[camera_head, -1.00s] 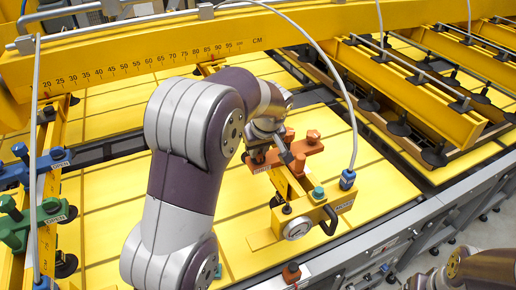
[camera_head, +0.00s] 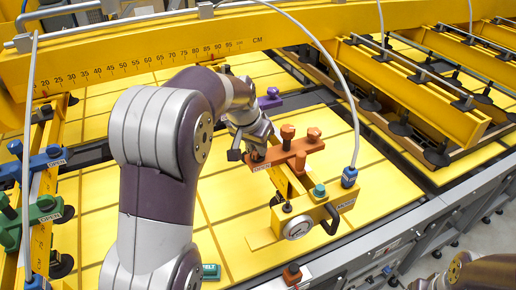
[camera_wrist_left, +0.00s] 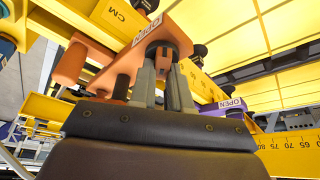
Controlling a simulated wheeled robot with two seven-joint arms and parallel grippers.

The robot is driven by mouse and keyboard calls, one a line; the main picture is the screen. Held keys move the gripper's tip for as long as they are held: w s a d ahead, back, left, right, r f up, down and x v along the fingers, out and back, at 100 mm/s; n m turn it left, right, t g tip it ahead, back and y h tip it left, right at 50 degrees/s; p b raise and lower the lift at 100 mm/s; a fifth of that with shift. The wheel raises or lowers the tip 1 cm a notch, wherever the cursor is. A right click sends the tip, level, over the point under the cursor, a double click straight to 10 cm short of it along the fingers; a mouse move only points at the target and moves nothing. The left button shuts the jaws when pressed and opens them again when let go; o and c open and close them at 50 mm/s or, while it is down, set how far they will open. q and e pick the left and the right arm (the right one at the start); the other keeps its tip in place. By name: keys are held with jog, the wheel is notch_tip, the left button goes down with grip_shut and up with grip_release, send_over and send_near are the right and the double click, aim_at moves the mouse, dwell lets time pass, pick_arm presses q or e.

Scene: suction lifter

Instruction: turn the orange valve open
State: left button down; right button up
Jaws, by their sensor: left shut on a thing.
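The orange valve (camera_head: 290,153) is a bar with upright knobs on top, mounted on the yellow lifter beam. My left gripper (camera_head: 257,148) is at its left end, reaching in from behind the arm's large grey and purple links. In the left wrist view, the fingers of my left gripper (camera_wrist_left: 164,75) are shut around an upright orange knob of the valve (camera_wrist_left: 123,62), beside a white OPEN label (camera_wrist_left: 147,33). The head view partly hides the fingertips behind the wrist. My right gripper is not in view.
A yellow block with a round gauge (camera_head: 296,228), a black handle and a teal knob stands just in front of the valve. A purple valve (camera_head: 268,98) is behind. Blue (camera_head: 40,160) and green (camera_head: 35,215) valves are at left. A hose (camera_head: 335,80) arches close by.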

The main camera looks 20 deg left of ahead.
pick_arm(q)
jog(key=shift+s+f+m+h+b, duration=0.1)
jog(key=shift+f+m+h+b, duration=0.15)
jog(key=shift+m, duration=0.2)
jog(key=shift+f+m+h+b, duration=0.15)
jog(key=shift+m+b, duration=0.15)
jog(key=shift+m, duration=0.15)
jog(key=shift+r+m+h, duration=0.2)
jog(key=shift+m+h, duration=0.1)
jog(key=shift+m, duration=0.6)
jog(key=shift+r+m+g+h, duration=0.1)
jog(key=shift+m+g+h, duration=0.25)
jog(key=shift+m, duration=0.35)
jog(key=shift+a+m+g+h+p, duration=0.1)
jog(key=shift+m+g+h+p, duration=0.15)
jog(key=shift+m+p, duration=0.7)
jog(key=shift+m, duration=0.25)
jog(key=c, duration=1.1)
grip_release()
jog(key=shift+s+a+r, duration=0.1)
jog(key=shift+s+r, duration=0.05)
jog(key=shift+s, duration=0.05)
